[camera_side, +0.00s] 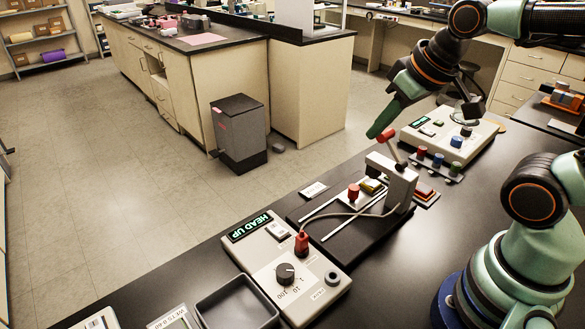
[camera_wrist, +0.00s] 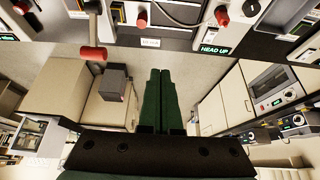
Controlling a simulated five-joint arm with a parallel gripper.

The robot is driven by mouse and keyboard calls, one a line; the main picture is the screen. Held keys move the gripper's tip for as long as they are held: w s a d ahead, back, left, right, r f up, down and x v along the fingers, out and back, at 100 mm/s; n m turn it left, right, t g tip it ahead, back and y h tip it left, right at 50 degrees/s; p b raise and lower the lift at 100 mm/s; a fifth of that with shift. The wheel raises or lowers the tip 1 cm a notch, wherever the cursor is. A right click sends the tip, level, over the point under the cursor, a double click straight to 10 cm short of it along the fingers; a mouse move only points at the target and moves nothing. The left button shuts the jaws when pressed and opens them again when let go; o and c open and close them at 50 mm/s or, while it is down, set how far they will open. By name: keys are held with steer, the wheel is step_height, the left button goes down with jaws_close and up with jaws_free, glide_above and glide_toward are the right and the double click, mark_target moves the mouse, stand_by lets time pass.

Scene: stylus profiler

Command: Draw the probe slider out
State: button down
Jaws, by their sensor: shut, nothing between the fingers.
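The profiler stands on the black bench, with a grey bridge (camera_side: 393,183) over a dark base (camera_side: 345,238) with metal rails. A small red knob (camera_side: 353,191) sits on a pale plate by the rails, probably the probe slider; it also shows in the wrist view (camera_wrist: 142,22). A lever with a red handle (camera_side: 386,136) rises from the bridge and shows at the left of the wrist view (camera_wrist: 93,54). My gripper (camera_side: 373,133) is shut and empty, its green fingers (camera_wrist: 160,72) above the bench, just left of the red handle. The fingers look apart from the handle.
A control box (camera_side: 318,293) with a dial, red plug and display reading "HEAD UP" (camera_side: 250,227) stands in front. A cable runs from the plug towards the bridge. An empty dark tray (camera_side: 236,304) lies left of it. Another instrument (camera_side: 453,132) and coloured pegs stand behind the bridge.

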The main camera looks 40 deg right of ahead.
steer(key=c, duration=0.7)
jaws_free()
steer(key=shift+w, duration=0.1)
steer(key=shift+o, duration=0.4)
steer(key=shift+w+d+f+g, duration=0.15)
steer(key=shift+w+d+g, duration=0.1)
steer(key=shift+g, duration=0.05)
steer(key=m+g, duration=0.3)
steer(key=g, duration=0.2)
glide_above(354, 187)
step_height(354, 187, down, 7)
step_height(354, 187, down, 12)
steer(key=shift+r, duration=0.2)
jaws_close()
